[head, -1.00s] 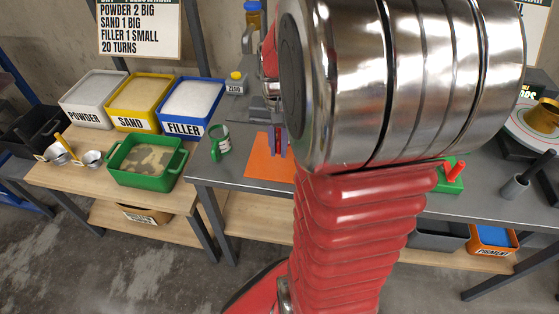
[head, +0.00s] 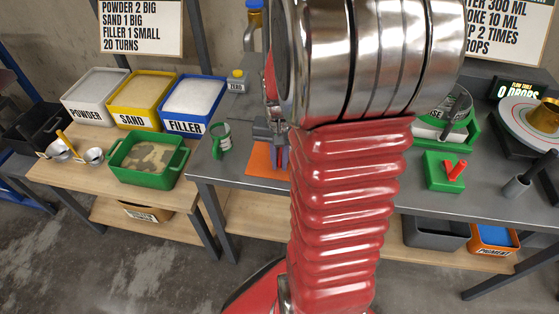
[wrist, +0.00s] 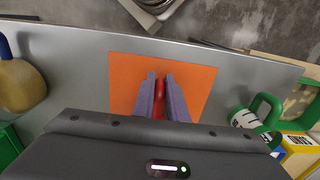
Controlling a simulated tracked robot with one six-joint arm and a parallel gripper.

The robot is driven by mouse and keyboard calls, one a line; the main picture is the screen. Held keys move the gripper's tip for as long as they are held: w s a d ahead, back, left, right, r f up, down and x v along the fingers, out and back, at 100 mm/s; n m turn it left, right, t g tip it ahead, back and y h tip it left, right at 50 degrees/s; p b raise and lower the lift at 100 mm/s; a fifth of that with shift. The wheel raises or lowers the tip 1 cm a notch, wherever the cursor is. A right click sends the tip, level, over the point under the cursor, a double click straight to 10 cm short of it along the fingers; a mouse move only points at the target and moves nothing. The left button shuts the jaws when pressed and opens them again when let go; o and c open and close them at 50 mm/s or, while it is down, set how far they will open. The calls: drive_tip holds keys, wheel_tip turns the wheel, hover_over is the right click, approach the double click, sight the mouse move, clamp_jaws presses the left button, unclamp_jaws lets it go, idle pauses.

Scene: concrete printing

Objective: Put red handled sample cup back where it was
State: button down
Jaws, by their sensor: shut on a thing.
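My gripper (wrist: 161,82) is shut on a red part, which I take to be the handle of the red handled sample cup (wrist: 160,98). The cup's body is hidden in the wrist view. Both fingers are over an orange mat (wrist: 195,83) on the grey bench. In the head view, my gripper (head: 280,158) is low over the orange mat (head: 258,156), mostly behind my arm, and the cup cannot be made out. Whether the cup touches the mat cannot be told.
A green-handled cup (head: 220,140) stands left of the mat; a yellow-capped bottle (head: 237,82) is behind. At right are a green block with a red piece (head: 446,170), a green-framed device (head: 445,120) and a round flow table (head: 530,118). A green tub (head: 147,160) is on the left table.

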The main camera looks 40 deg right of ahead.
drive_tip(key=c, duration=1.8)
unclamp_jaws()
drive_tip(key=shift+o, duration=0.2)
wheel_tip(320, 180, up, 12)
drive_tip(key=shift+a+r, duration=0.1)
drive_tip(key=shift+a, duration=0.05)
drive_tip(key=s+a+r+n+t, duration=0.2)
drive_tip(key=a+n, duration=0.3)
drive_tip(key=a, duration=0.5)
drive_tip(key=s+a+r+n+t, duration=0.3)
drive_tip(key=s+a+r+n, duration=0.1)
drive_tip(key=a, duration=0.7)
drive_tip(key=shift+a+n+t, duration=0.3)
drive_tip(key=shift+n, duration=0.4)
